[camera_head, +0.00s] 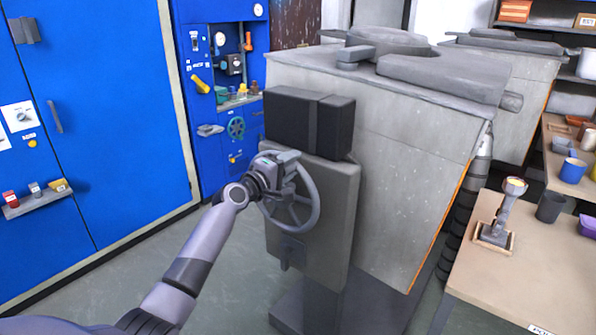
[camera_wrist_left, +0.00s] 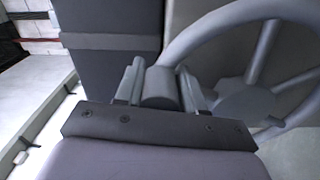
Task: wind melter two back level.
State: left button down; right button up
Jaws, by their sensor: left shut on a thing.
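A large grey melter (camera_head: 410,160) with flat grey lids on top stands in the middle of the head view. Its sides look slanted, but I cannot tell tilt from perspective. A spoked grey handwheel (camera_head: 318,208) sits on the grey box at its front, below a dark block (camera_head: 290,120). My left gripper (camera_head: 280,170) is at the wheel's upper left and shut on it. In the left wrist view, the fingers (camera_wrist_left: 160,88) close around a grey piece at the rim of the handwheel (camera_wrist_left: 205,32). The gripped part is partly hidden. My right gripper is not in view.
A second grey melter (camera_head: 520,85) stands behind. Blue cabinets (camera_head: 110,110) line the left, with a small green handwheel (camera_head: 236,128) on a panel. A wooden table (camera_head: 540,270) at right holds a lamp-like stand (camera_head: 500,215) and a dark cup (camera_head: 550,207). Floor at left is clear.

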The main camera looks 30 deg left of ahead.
pick_arm(q)
jog(key=shift+w+a+r+n, duration=0.1)
jog(key=shift+a+r+n, duration=0.1)
jog(key=shift+a+n, duration=0.5)
jog(key=shift+w+a+r+n, duration=0.1)
jog(key=shift+a+r+n, duration=0.1)
jog(key=shift+a+n, duration=0.5)
jog(key=shift+a+r+n, duration=0.2)
jog(key=shift+a+n, duration=0.4)
jog(key=shift+n, duration=0.2)
jog(key=shift+a, duration=0.1)
jog(key=shift+r, duration=0.15)
jog(key=c, duration=0.8)
grip_release()
jog(key=shift+a, duration=0.1)
jog(key=shift+f, duration=0.2)
jog(key=shift+s+a, duration=0.15)
jog(key=shift+s, duration=1.65)
jog(key=shift+s+a, duration=0.1)
jog(key=shift+s, duration=1.7)
